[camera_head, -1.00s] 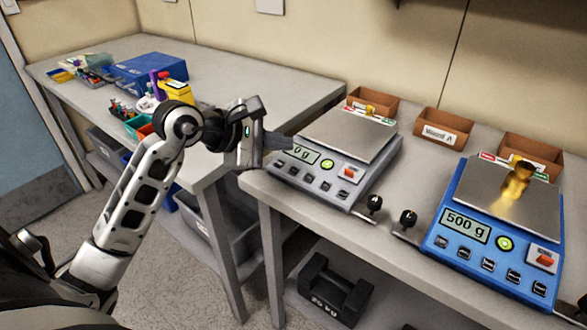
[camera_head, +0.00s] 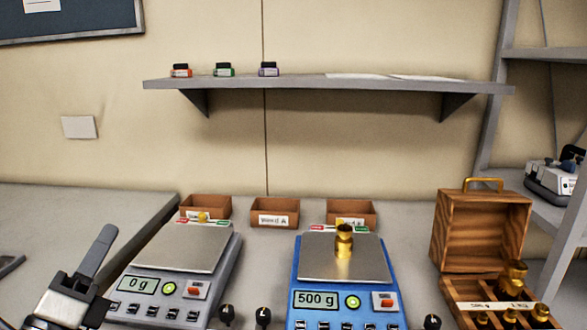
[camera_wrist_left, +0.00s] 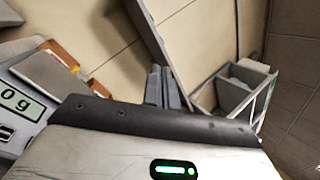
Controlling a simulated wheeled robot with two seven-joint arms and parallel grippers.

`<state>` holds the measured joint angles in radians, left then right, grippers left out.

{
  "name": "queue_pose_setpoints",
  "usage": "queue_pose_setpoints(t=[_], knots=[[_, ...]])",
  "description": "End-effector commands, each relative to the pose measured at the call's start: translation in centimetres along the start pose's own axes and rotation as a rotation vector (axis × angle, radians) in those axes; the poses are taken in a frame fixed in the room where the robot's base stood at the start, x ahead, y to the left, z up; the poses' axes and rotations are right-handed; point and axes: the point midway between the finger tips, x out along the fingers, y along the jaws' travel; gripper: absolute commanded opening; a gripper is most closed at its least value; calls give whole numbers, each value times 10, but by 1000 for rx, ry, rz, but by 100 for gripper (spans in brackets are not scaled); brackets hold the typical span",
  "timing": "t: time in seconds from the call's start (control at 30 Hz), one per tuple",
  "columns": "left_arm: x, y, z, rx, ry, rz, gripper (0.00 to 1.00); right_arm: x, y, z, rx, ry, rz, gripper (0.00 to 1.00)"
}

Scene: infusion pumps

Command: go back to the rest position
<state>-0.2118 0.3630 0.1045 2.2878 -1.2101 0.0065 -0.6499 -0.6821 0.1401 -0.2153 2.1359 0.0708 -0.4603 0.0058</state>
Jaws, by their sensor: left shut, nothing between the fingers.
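My left gripper (camera_head: 98,250) is at the lower left of the head view, left of the grey scale and apart from it. Its fingers are together, point up and hold nothing. The fingers also show in the left wrist view (camera_wrist_left: 163,88). My right gripper is not in view. The grey scale (camera_head: 180,247) reads 0 g and its pan is empty. The blue scale (camera_head: 345,262) reads 500 g, with a brass weight (camera_head: 344,241) upright on its pan.
Several small cardboard bins (camera_head: 275,213) stand behind the scales. An open wooden box (camera_head: 480,230) with brass weights is at the right. A wall shelf (camera_head: 325,84) holds small bottles and papers. A side table (camera_head: 70,215) is at the left.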

Motion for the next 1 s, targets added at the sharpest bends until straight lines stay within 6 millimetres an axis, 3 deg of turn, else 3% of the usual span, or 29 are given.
queue_pose_setpoints(t=[0.1,0.17,0.23,0.33,0.5,0.6,0.9,1.0], knots=[[-32,46,5,-469,-219,269,0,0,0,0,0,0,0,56],[-57,73,-4,-695,-328,433,0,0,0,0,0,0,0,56],[-93,101,-26,-936,-449,644,0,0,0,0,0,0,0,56],[-143,123,-65,-1185,-587,922,0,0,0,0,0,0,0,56],[-204,124,-115,-1392,-723,1256,0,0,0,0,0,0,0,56],[-230,117,-136,-1457,-772,1403,0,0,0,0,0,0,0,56],[-293,82,-181,-1553,-876,1789,0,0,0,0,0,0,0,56],[-304,74,-192,-1573,-886,1866,0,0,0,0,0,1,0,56]])
